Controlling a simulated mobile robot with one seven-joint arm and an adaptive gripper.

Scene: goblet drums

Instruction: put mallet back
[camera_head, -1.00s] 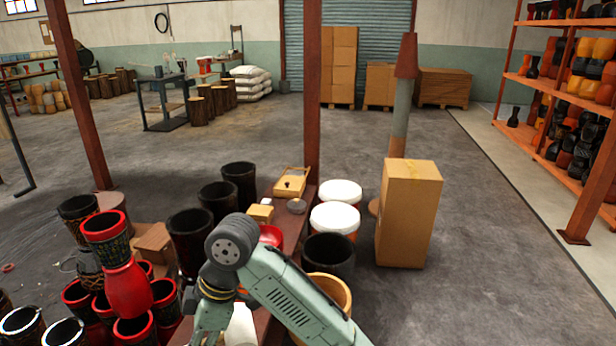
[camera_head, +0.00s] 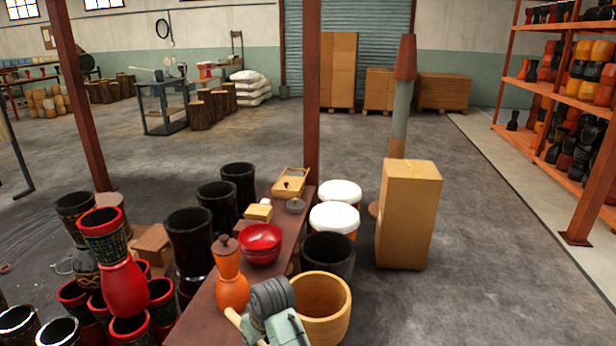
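A short pale wooden piece (camera_head: 235,318), perhaps part of the mallet, shows at the bottom of the view, against the left side of my arm's end. Its other end is hidden or out of frame, so I cannot tell whether it is held. My arm's grey-green and dark ribbed end is low over the right edge of the brown bench (camera_head: 205,318). No fingertips can be made out. An orange goblet-shaped piece (camera_head: 230,290) stands on the bench just left of it, and a red bowl (camera_head: 260,243) sits behind.
A wooden tray (camera_head: 290,185), a small yellowish block (camera_head: 258,212) and a grey round piece (camera_head: 295,206) lie farther back on the bench. A wooden tub (camera_head: 335,300) and dark bucket (camera_head: 328,258) stand close right. Red and black drums (camera_head: 122,285) crowd the left.

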